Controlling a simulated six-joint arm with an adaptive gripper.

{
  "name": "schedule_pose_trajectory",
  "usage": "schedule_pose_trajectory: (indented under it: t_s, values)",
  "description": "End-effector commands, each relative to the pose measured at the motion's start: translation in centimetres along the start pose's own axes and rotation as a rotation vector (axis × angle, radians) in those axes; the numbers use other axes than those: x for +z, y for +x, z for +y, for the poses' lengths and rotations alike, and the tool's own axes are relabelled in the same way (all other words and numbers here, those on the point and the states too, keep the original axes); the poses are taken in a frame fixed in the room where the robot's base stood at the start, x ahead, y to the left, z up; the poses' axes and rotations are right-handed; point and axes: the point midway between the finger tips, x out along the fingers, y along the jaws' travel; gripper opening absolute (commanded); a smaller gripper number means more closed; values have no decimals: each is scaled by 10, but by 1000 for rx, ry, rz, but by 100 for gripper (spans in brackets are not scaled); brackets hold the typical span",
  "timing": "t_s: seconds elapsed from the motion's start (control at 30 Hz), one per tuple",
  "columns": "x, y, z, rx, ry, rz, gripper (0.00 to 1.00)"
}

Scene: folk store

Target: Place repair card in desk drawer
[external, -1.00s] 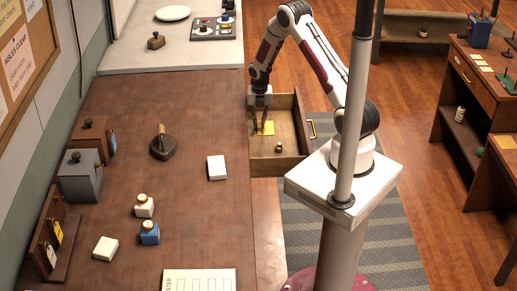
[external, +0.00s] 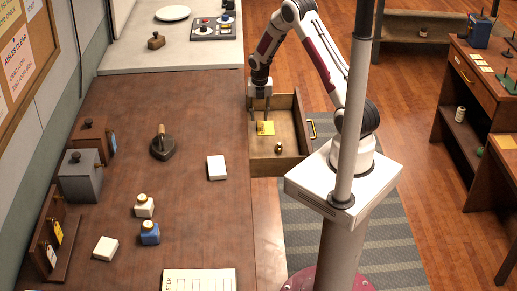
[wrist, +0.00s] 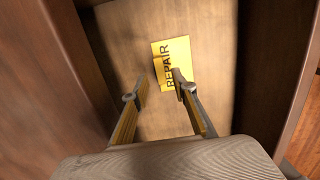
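The yellow repair card (external: 266,128), with REPAIR printed on it, lies in the open desk drawer (external: 289,165). In the wrist view the card (wrist: 177,52) lies flat on the drawer floor (wrist: 120,35), turned at a slight angle. My gripper (external: 260,120) is over the drawer, above the card. In the wrist view my gripper (wrist: 157,88) is open with its fingers well apart. Nothing is between the fingers. The right fingertip overlaps the card's lower part in this view and hides a little of it.
A small brass object (external: 278,148) sits in the drawer near its front end. The drawer walls stand close around my gripper. On the desk (external: 205,120) are a white block (external: 217,167), a dark flatiron-like object (external: 163,146) and ink bottles (external: 149,233).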

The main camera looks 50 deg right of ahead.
Motion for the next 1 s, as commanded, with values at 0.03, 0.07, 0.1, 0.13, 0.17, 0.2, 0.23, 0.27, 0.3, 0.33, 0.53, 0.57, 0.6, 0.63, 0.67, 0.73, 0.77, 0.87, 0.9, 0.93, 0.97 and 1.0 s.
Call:
schedule_pose_trajectory:
  t_s: [0.03,0.07,0.1,0.13,0.17,0.2,0.23,0.27,0.3,0.33,0.53,0.57,0.6,0.63,0.67,0.73,0.77,0.87,0.9,0.93,0.97,1.0]
  values:
    - [0,-7,0,1,0,-1,27]
    - [0,-11,1,2,0,-2,27]
    - [0,-15,1,2,0,-2,27]
    - [0,-19,0,1,0,-1,27]
    - [0,-22,0,1,1,-1,27]
    - [0,-27,0,2,1,-1,27]
    - [0,-31,0,2,1,-2,27]
    - [0,-34,0,1,1,-1,27]
    - [0,-40,0,1,1,-1,27]
    - [0,-43,0,2,1,-2,27]
    - [0,-66,0,1,0,-1,27]
    - [0,-68,0,1,0,0,27]
    - [0,-72,0,1,0,-1,27]
    - [0,-74,0,1,0,-1,27]
    - [0,-76,0,1,0,0,27]
    - [0,-79,0,0,0,1,27]
    - [0,-80,0,0,0,1,27]
    - [0,-83,0,0,0,1,27]
    - [0,-83,0,0,0,1,27]
    - [0,-83,0,0,0,1,27]
    - [0,-83,0,0,0,1,27]
    - [0,-83,0,0,0,1,27]
